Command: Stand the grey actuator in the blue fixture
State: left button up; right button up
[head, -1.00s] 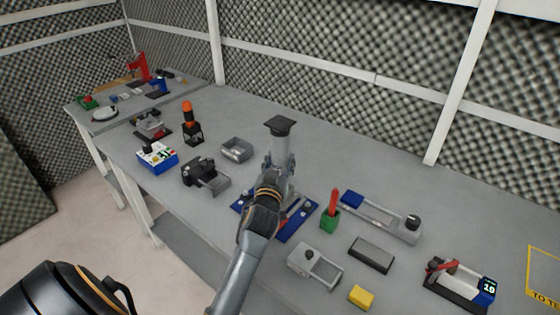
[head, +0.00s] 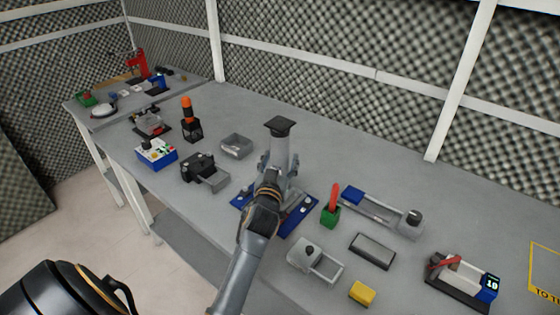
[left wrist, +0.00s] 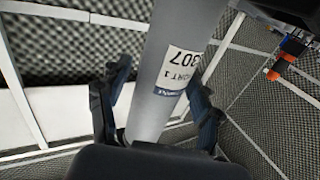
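The grey actuator (head: 279,150), a tall cylinder with a dark square top plate, stands upright over the blue fixture (head: 298,214), a flat blue plate near the bench's front. My left gripper (head: 278,170) is around the actuator's lower part, one finger on each side. In the left wrist view the actuator's grey tube (left wrist: 165,75) with a white label passes between the open fingers (left wrist: 158,100), with a gap showing at the left finger. The gripper and arm hide the actuator's foot and part of the fixture, so its seating cannot be seen. My right gripper is not in view.
A green block with a red handle (head: 331,208) and a blue-ended grey rail (head: 382,213) are close on the right. A grey tray (head: 236,146) and a black-and-grey device (head: 204,172) are on the left. A yellow block (head: 362,293) lies at the front. Free bench lies behind.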

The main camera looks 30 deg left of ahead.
aim_at(278, 166)
pick_arm(q)
jog(key=shift+s+f, duration=0.1)
jog(key=shift+f, duration=0.15)
jog(key=v, duration=0.7)
jog(key=shift+s+d+r, duration=0.15)
jog(key=shift+s+r, duration=0.05)
dwell(0.4)
